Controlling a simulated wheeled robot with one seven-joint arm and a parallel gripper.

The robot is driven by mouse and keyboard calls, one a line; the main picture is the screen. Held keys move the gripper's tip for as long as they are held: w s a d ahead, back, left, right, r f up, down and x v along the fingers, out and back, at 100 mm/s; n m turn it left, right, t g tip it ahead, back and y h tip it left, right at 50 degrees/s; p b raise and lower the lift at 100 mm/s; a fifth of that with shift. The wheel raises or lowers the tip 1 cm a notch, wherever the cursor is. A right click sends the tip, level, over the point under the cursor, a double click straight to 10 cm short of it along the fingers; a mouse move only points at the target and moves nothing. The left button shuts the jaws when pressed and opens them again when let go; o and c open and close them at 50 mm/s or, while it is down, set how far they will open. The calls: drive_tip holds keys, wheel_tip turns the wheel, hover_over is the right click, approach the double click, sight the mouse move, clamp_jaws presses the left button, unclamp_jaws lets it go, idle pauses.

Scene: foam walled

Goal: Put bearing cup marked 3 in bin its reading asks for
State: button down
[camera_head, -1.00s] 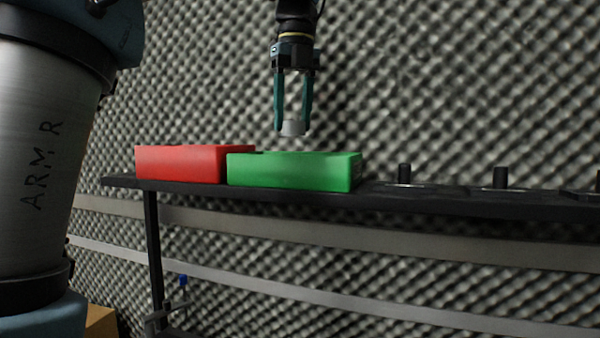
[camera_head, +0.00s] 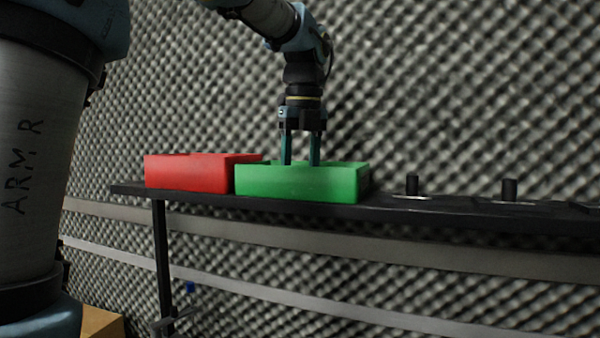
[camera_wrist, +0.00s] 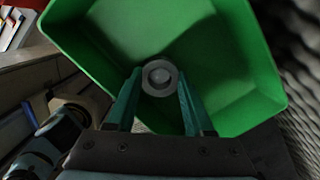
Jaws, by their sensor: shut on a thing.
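My gripper (camera_head: 301,163) points straight down, with its fingertips inside the green bin (camera_head: 300,184). In the wrist view the two teal fingers (camera_wrist: 160,92) are shut on a grey round bearing cup (camera_wrist: 159,69), seen from above as a ring with a lighter centre. The cup is over the floor of the green bin (camera_wrist: 228,85); whether it touches the floor I cannot tell. In the head view the bin's front wall hides the cup. No number shows on it. The red bin (camera_head: 190,174) stands just left of the green bin.
Both bins stand on a narrow dark shelf (camera_head: 440,208). To the right, two dark upright posts (camera_head: 412,185) stand on it. A grey foam wall (camera_head: 470,90) rises close behind. A rail (camera_head: 420,252) runs below the shelf.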

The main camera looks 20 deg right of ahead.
drive_tip(key=c, duration=0.6)
unclamp_jaws()
drive_tip(key=shift+f, duration=0.1)
drive_tip(key=shift+o, duration=0.2)
wheel_tip(320, 180, up, 12)
drive_tip(key=s, duration=0.1)
drive_tip(key=shift+s+b, duration=0.25)
drive_tip(key=shift+b, duration=0.05)
